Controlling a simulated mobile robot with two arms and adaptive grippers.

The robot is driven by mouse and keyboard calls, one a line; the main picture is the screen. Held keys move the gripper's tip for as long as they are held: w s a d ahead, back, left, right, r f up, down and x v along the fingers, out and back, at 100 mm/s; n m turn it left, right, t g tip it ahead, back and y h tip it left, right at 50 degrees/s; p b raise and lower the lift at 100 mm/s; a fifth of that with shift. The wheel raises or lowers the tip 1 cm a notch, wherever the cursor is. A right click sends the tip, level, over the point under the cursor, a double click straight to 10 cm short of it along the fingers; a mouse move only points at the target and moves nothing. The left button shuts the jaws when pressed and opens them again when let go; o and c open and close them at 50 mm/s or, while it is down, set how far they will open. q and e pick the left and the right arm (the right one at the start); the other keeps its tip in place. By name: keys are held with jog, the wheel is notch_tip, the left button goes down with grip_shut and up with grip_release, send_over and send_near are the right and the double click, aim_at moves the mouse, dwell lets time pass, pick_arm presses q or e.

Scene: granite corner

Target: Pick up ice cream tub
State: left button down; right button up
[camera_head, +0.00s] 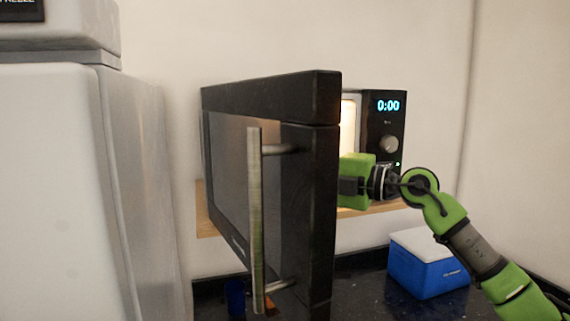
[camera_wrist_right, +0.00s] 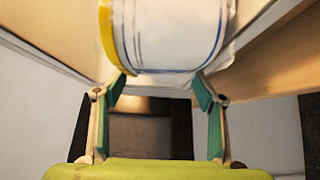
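A white tub with a yellow rim and thin blue lines (camera_wrist_right: 168,35), which looks like the ice cream tub, fills the top middle of the right wrist view. My right gripper (camera_wrist_right: 160,90) has its two green-padded fingers apart, with the tips at the tub's near edge. I cannot tell whether they touch it. In the head view the right arm reaches to the microwave (camera_head: 390,125), and the fingers are hidden behind its open black door (camera_head: 310,190). The tub is hidden there too. My left gripper is not in view.
The open door with its long metal handle (camera_head: 256,220) stands between the head camera and the microwave's inside. The microwave rests on a wooden shelf (camera_head: 375,210). Below, a blue cooler with a white lid (camera_head: 428,270) is on the dark counter (camera_head: 365,290). A white fridge (camera_head: 70,190) stands left.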

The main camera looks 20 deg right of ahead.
jog(key=shift+r, duration=0.15)
jog(key=shift+c, duration=1.1)
